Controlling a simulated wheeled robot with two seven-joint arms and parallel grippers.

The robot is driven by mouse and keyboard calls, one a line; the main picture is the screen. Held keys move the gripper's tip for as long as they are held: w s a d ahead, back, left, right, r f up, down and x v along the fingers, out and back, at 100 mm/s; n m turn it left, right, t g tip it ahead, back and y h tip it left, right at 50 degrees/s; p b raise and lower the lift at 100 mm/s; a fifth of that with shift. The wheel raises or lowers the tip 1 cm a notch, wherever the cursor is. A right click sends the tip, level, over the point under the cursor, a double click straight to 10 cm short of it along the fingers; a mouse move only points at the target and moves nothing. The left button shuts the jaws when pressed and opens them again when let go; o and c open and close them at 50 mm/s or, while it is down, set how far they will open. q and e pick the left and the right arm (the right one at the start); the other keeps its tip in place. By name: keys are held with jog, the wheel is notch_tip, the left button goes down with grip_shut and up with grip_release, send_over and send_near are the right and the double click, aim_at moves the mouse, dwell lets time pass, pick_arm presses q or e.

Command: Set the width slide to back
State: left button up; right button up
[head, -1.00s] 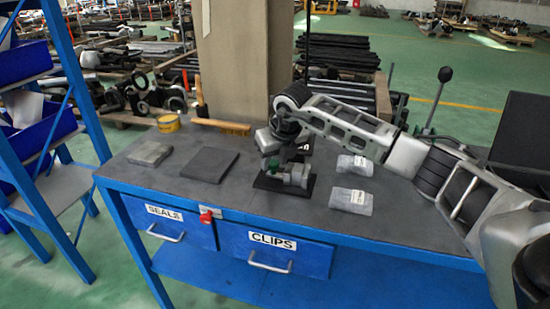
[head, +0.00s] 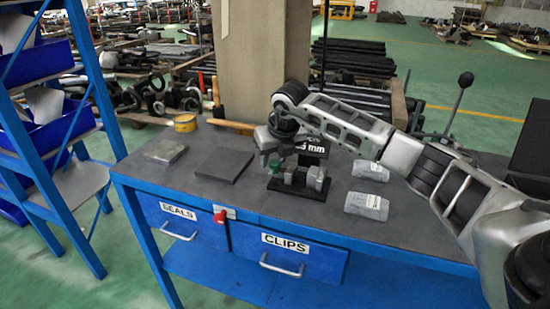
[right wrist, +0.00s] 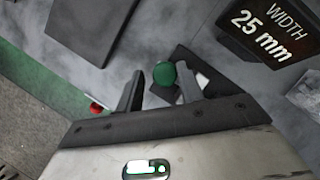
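The slide device stands on the bench on a black base plate (head: 297,194), with grey metal blocks (head: 314,178) on it. Its dark display shows "WIDTH 25 mm" in the right wrist view (right wrist: 267,38); in the head view the display (head: 313,148) is partly hidden by my arm. A green knob (head: 274,166) is at the device's left side. My right gripper (right wrist: 158,82) is open, with the green knob (right wrist: 164,73) near its fingertips, closer to the right finger. Contact cannot be told. My left gripper is not in view.
Two grey packages (head: 367,204) (head: 370,171) lie right of the device. A dark flat plate (head: 222,167) and a smaller grey block (head: 166,151) lie left. A yellow tin (head: 185,123) and a brush stand at the back edge. Drawers (head: 290,257) are shut below.

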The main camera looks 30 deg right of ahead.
jog(key=b+v, duration=0.1)
jog(key=v, duration=1.5)
jog(key=shift+b, duration=0.3)
